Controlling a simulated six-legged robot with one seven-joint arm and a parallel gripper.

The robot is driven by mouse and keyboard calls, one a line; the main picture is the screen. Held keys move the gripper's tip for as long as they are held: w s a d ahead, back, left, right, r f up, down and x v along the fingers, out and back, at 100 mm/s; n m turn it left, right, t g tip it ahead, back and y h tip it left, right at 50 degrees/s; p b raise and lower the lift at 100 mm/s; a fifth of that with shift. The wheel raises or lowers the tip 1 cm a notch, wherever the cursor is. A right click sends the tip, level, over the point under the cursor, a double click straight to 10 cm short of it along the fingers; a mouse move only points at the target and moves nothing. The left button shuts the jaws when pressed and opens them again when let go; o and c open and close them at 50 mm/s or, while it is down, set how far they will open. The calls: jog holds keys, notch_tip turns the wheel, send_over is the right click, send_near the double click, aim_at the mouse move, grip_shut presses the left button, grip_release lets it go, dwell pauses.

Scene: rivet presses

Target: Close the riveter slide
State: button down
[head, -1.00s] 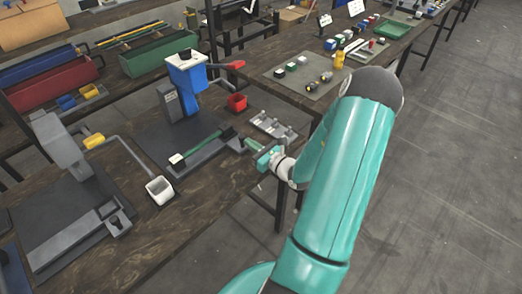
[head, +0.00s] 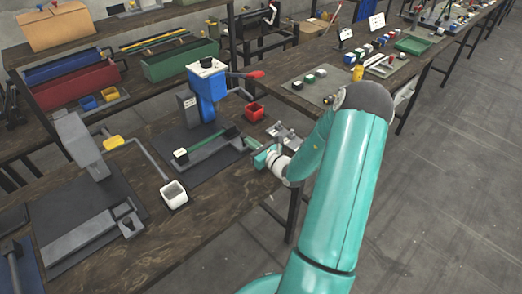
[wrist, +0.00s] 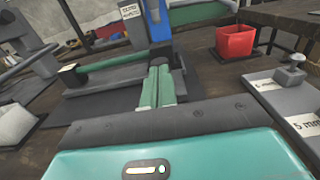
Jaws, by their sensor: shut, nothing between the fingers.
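The blue riveter (head: 207,84) stands on a dark mat on the workbench, with a red-tipped lever at its right. Its slide (head: 205,145) lies in front of the press: a grey rail with a green bar, a pale knob at the left end and a dark block at the right. My gripper (head: 250,143) is at the slide's right end, fingers shut and empty. In the wrist view the green fingers (wrist: 159,84) point at the slide's grey end and appear to touch it. The green bar (wrist: 113,63) runs left from there. The exact contact is hidden.
A red bin (head: 254,112) stands right of the press, beside grey plates (head: 284,133). A grey press (head: 82,145) and a white bin (head: 174,194) are at the left. The bench's front edge runs below my arm. Floor at the right is clear.

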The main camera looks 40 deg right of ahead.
jog(key=w, duration=0.7)
jog(key=shift+w+a, duration=0.15)
jog(key=shift+w, duration=0.25)
jog(key=shift+w+r, duration=0.15)
jog(key=shift+w+a, duration=0.1)
jog(key=shift+w, duration=0.05)
